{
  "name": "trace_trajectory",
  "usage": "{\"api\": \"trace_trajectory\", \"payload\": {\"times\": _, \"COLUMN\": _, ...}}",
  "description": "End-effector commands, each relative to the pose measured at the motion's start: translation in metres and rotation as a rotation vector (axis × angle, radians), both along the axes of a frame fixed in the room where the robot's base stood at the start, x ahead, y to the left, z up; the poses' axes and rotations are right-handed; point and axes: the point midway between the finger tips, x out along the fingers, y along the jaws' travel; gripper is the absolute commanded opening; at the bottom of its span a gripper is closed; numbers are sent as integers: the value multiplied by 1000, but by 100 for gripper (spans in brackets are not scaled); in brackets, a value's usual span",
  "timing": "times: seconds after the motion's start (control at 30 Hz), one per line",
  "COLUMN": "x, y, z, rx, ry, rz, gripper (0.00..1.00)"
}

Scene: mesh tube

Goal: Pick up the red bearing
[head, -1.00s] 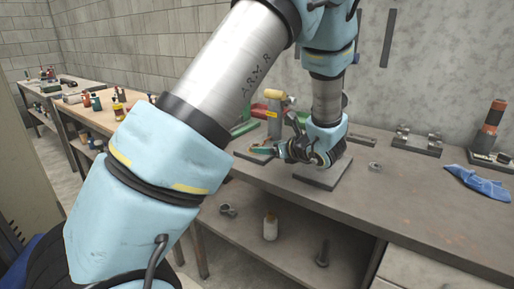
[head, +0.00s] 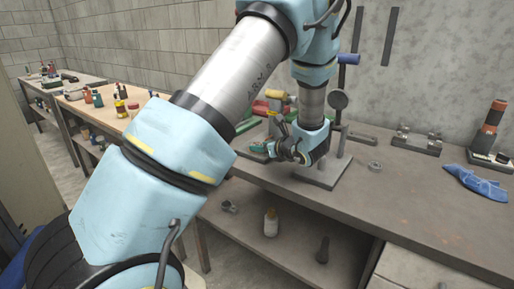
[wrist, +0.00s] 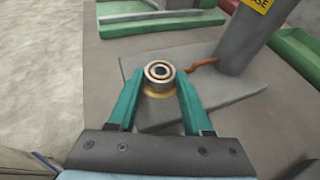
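In the wrist view a round bearing (wrist: 160,72) with a dark centre, a metallic ring and a brass-coloured lower rim sits between my two teal fingertips. It looks brass and grey there, not clearly red. My gripper (wrist: 159,80) has a finger on each side of it, very close to its rim; I cannot tell whether they touch or press it. In the head view my gripper (head: 262,148) is low over the left part of the grey bench, and the bearing cannot be made out.
A grey plate (wrist: 225,90) lies behind the bearing, with a thick grey post (wrist: 245,38) bearing a yellow label and a thin orange-brown piece (wrist: 203,64). The gauge stand's base (head: 322,173) is right of my gripper. A blue cloth (head: 478,183) lies further right on the bench.

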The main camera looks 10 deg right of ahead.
Motion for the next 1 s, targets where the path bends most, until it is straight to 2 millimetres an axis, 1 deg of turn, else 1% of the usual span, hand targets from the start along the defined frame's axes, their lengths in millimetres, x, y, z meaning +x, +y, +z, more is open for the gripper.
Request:
{"api": "trace_trajectory", "payload": {"times": 0.03, "x": 0, "y": 0, "z": 0, "rx": 0, "ry": 0, "rz": 0, "gripper": 43}}
{"api": "trace_trajectory", "payload": {"times": 0.07, "x": 0, "y": 0, "z": 0, "rx": 0, "ry": 0, "rz": 0, "gripper": 40}}
{"api": "trace_trajectory", "payload": {"times": 0.4, "x": 0, "y": 0, "z": 0, "rx": 0, "ry": 0, "rz": 0, "gripper": 1}}
{"api": "trace_trajectory", "payload": {"times": 0.43, "x": 0, "y": 0, "z": 0, "rx": 0, "ry": 0, "rz": 0, "gripper": 0}}
{"api": "trace_trajectory", "payload": {"times": 0.77, "x": 0, "y": 0, "z": 1, "rx": 0, "ry": -1, "rz": 0, "gripper": 0}}
{"api": "trace_trajectory", "payload": {"times": 0.87, "x": 0, "y": 0, "z": 3, "rx": -1, "ry": -2, "rz": 1, "gripper": 0}}
{"api": "trace_trajectory", "payload": {"times": 1.0, "x": 0, "y": -1, "z": 11, "rx": -1, "ry": -3, "rz": 0, "gripper": 0}}
